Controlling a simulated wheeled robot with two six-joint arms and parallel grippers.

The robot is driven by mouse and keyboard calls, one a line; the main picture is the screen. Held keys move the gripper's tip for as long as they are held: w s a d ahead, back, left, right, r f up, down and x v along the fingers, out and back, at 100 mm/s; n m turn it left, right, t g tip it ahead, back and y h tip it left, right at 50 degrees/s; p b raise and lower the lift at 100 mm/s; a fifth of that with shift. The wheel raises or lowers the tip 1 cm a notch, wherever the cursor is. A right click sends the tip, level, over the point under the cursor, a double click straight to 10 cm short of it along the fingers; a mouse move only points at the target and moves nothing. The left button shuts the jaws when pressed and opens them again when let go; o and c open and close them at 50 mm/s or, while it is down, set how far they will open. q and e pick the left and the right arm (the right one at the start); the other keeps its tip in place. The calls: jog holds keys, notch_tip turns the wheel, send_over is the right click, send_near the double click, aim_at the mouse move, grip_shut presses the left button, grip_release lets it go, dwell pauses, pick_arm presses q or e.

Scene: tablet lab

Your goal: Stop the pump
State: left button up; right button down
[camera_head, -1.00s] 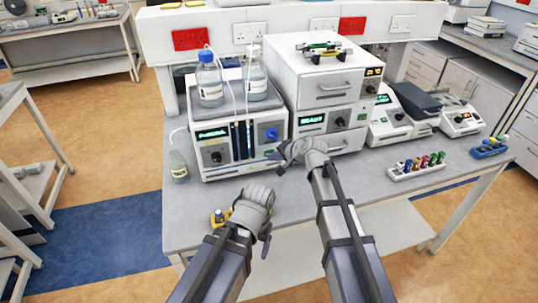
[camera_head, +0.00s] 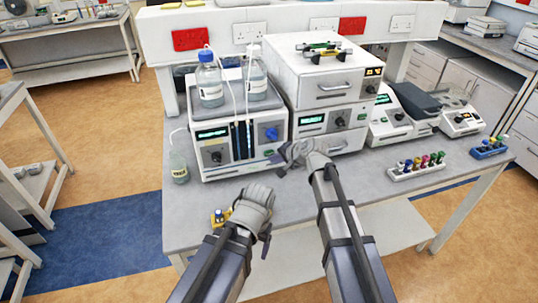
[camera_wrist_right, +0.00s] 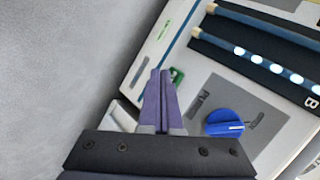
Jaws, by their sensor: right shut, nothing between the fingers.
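The white instrument (camera_head: 241,171) that carries the pump controls stands at the left of the bench, with a lit green display (camera_head: 212,133). Its blue knob (camera_head: 271,134) also shows in the right wrist view (camera_wrist_right: 225,123), on a grey panel with partly readable lettering. My right gripper (camera_head: 279,158) is shut and empty at the instrument's lower right front. In the right wrist view its closed fingertips (camera_wrist_right: 160,76) are beside a green button (camera_wrist_right: 177,76), partly covering it; contact cannot be told. My left gripper (camera_head: 265,238) hangs over the bench's front edge, its fingers unclear.
Bottles (camera_head: 210,80) with tubing stand on the instrument, and a small bottle (camera_head: 179,165) stands at its left. Stacked white units (camera_head: 322,95) stand to the right. A vial rack (camera_head: 416,167) is farther right. A small yellow item (camera_head: 219,216) lies near my left arm.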

jog(key=s, duration=0.2)
jog(key=s+d, duration=0.2)
jog(key=s, duration=0.1)
jog(key=shift+s, duration=0.3)
dwell(0.4)
dwell(2.0)
